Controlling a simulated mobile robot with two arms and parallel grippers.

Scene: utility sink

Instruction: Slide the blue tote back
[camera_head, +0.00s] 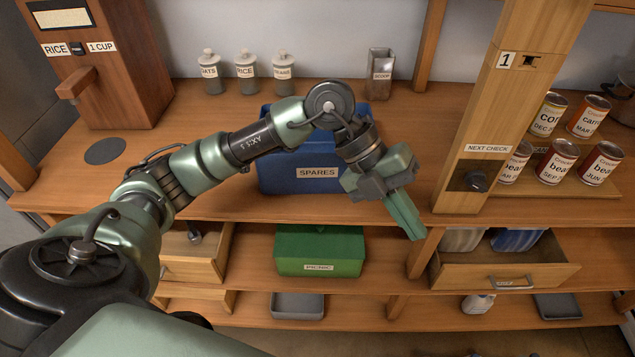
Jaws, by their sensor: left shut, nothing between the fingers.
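The blue tote (296,177), labelled SPARES, stands on the upper wooden shelf, its front close to the shelf's front edge. My left arm crosses in front of it and hides much of its top and right part. My left gripper (408,217) is shut and empty, pointing down and to the right. In the picture it lies just right of the tote's front; whether it touches the tote I cannot tell. My right gripper is not in view.
Small jars (246,74) and a scoop holder (380,75) stand behind the tote. A wooden post (500,110) and cans (553,160) are to the right. A green PICNIC box (320,247) sits below. An open drawer (510,276) juts out at lower right.

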